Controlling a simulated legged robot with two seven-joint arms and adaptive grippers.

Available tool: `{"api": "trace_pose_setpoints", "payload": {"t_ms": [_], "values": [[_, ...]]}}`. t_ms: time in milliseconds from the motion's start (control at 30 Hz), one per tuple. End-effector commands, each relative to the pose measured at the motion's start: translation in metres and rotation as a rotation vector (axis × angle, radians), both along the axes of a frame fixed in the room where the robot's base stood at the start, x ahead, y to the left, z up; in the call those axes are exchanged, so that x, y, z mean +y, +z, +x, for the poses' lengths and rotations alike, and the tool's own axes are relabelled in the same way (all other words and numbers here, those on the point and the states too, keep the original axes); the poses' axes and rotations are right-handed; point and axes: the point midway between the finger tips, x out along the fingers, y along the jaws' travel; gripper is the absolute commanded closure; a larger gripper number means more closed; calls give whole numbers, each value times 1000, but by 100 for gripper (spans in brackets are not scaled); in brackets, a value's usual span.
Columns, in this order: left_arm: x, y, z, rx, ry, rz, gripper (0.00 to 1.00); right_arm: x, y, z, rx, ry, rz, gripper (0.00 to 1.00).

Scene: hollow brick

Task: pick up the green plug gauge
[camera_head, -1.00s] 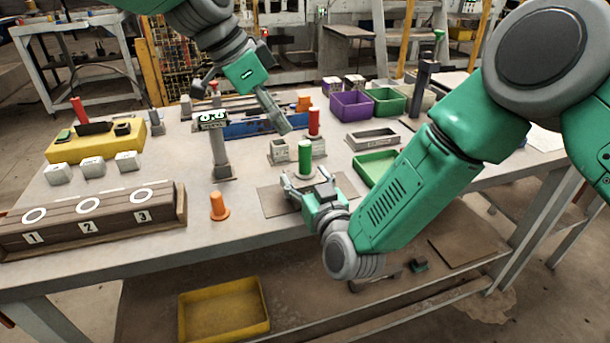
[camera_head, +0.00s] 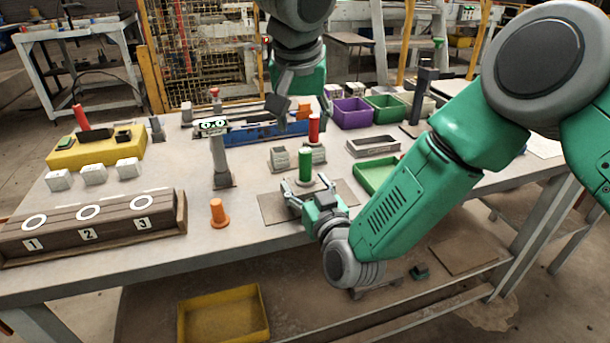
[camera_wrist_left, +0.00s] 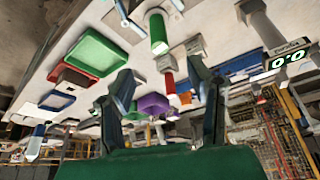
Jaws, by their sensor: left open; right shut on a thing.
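The green plug gauge (camera_head: 305,163) stands upright on a dark mat near the table's front. My right gripper (camera_head: 305,190) is around its lower grey part and shut on it. The lower part is partly hidden by the fingers. The gauge's green end also shows at the top of the left wrist view (camera_wrist_left: 158,33). My left gripper (camera_head: 290,108) is open and empty, above the table behind the gauge, near the blue tray. Its two spread fingers show in the left wrist view (camera_wrist_left: 160,88).
A red plug (camera_head: 314,127) and grey blocks (camera_head: 279,158) stand just behind the gauge. A green tray (camera_head: 376,175) lies to the right.

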Motion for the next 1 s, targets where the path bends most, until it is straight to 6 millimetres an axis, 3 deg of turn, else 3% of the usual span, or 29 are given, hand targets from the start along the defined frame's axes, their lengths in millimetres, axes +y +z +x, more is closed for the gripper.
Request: {"api": "trace_pose_setpoints", "payload": {"t_ms": [133,400,633,833,1000], "values": [[-2,-11,4,-4,27,-1,54,-1,-1,0,0,-2,-2,80],[-3,-53,21,-5,26,-3,54,-1,0,0,0,-2,-2,80],[-3,-70,25,-4,25,-2,54,-1,0,0,0,-2,-2,80],[-4,-100,28,-3,24,-4,54,-1,0,1,-1,-2,-2,80],[-4,-114,35,-7,26,-4,54,-1,0,0,-1,-3,-2,80]]}}
